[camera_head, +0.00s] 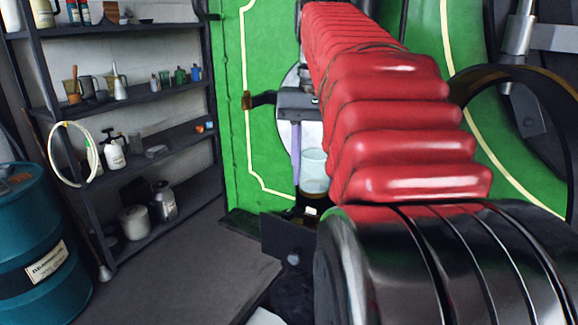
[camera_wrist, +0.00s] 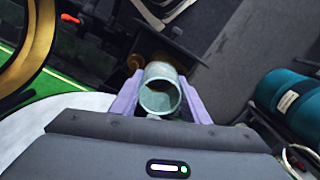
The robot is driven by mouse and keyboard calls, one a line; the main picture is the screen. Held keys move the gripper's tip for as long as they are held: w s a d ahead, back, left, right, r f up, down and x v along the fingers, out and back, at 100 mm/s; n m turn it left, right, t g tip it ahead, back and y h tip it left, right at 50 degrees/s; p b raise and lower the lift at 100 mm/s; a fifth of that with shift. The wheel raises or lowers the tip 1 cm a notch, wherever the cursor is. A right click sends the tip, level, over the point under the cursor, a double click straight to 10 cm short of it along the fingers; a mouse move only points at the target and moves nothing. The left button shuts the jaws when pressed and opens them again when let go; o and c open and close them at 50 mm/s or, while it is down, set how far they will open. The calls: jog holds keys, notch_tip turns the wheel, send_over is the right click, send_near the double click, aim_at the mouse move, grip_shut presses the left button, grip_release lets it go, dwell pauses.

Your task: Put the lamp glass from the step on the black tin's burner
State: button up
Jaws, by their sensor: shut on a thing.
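The lamp glass (camera_head: 314,172) is a pale, see-through cylinder in front of the green tram side. In the wrist view the lamp glass (camera_wrist: 160,101) shows its open round end towards the camera. My gripper (camera_wrist: 160,88) is shut on it, with one pale purple finger on each side. In the head view one finger shows left of the glass, and my red-sleeved arm hides the right side. A dark thing with brass-coloured parts (camera_head: 308,212) is just below the glass; I cannot tell whether they touch. The black tin and its burner are not clearly made out.
A dark plate or step edge (camera_head: 285,240) juts out below the glass. A dark shelf rack (camera_head: 165,148) with bottles and cans stands at left, beside a teal drum (camera_head: 35,245). The grey floor (camera_head: 165,270) between is clear.

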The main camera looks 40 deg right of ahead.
aim_at(311, 208)
jog(key=shift+f, duration=1.95)
jog(key=shift+w+a, duration=0.1)
jog(key=shift+a, duration=0.05)
jog(key=shift+f, duration=2.65)
dwell(1.9)
jog(key=o, duration=1.1)
jog(key=shift+o, duration=0.2)
jog(key=shift+r, duration=0.1)
